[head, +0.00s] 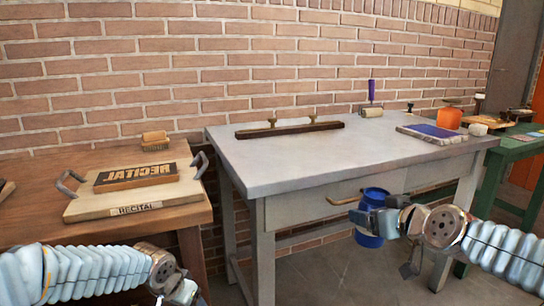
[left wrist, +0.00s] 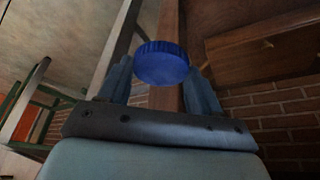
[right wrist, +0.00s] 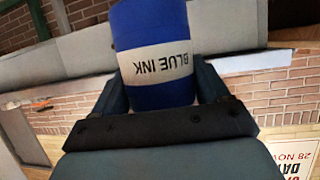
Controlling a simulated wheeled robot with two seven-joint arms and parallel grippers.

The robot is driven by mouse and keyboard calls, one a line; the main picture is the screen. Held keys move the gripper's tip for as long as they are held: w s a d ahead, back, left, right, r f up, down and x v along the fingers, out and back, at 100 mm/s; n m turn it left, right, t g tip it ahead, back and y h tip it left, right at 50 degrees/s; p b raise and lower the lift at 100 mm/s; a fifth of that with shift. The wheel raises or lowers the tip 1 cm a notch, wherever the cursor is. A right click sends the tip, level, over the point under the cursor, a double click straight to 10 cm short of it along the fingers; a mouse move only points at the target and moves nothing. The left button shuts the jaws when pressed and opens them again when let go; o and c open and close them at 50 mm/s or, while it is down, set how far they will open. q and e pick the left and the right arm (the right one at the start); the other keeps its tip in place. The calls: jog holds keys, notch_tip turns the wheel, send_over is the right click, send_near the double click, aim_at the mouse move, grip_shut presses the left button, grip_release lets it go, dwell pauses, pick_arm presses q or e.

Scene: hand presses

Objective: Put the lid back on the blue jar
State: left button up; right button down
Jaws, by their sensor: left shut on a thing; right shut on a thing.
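The blue jar (head: 375,196) has a white band, and its lettering BLUE INK shows in the right wrist view (right wrist: 160,62). My right gripper (head: 374,222) is shut around it and holds it in the air in front of the grey table, roughly upright. Whether its mouth is open is too small to tell. A round blue lid with a ridged rim (left wrist: 162,63) is between the fingers of my left gripper (left wrist: 163,80), which is shut on it. In the head view the left hand is at the bottom edge, well left of the jar, and the lid is not visible there.
The grey table (head: 300,160) has a drawer with a handle (head: 345,199) just behind the jar. A wooden table (head: 30,220) with a printing block (head: 137,176) on a handled board (head: 95,208) stands at left. Open floor lies below the jar.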

jog(key=w+a+f+m+h, duration=0.1)
jog(key=w+f, duration=0.1)
jog(key=f, duration=0.8)
jog(key=w+a+f+m+h, duration=0.1)
jog(key=w+f+m+h, duration=0.1)
jog(key=f, duration=0.8)
jog(key=shift+w+f+t+h, duration=0.3)
jog(key=shift+w+f+t, duration=0.1)
jog(key=shift+d, duration=0.1)
pick_arm(q)
jog(key=shift+r+p, duration=0.4)
jog(key=shift+r, duration=0.05)
pick_arm(e)
jog(key=shift+r, duration=0.45)
jog(key=shift+f, duration=0.1)
jog(key=s+a+f+n+g+y, duration=0.1)
jog(key=s+a+f+n+y, duration=0.3)
jog(key=a+f, duration=0.3)
jog(key=s+a+f+n+g+y, duration=0.2)
jog(key=s+a+f+n+y, duration=0.1)
jog(key=a+f, duration=0.4)
jog(key=shift+s+a+f+n+y, duration=0.2)
jog(key=shift+s+a+n+y, duration=0.3)
jog(key=shift+a+y, duration=0.4)
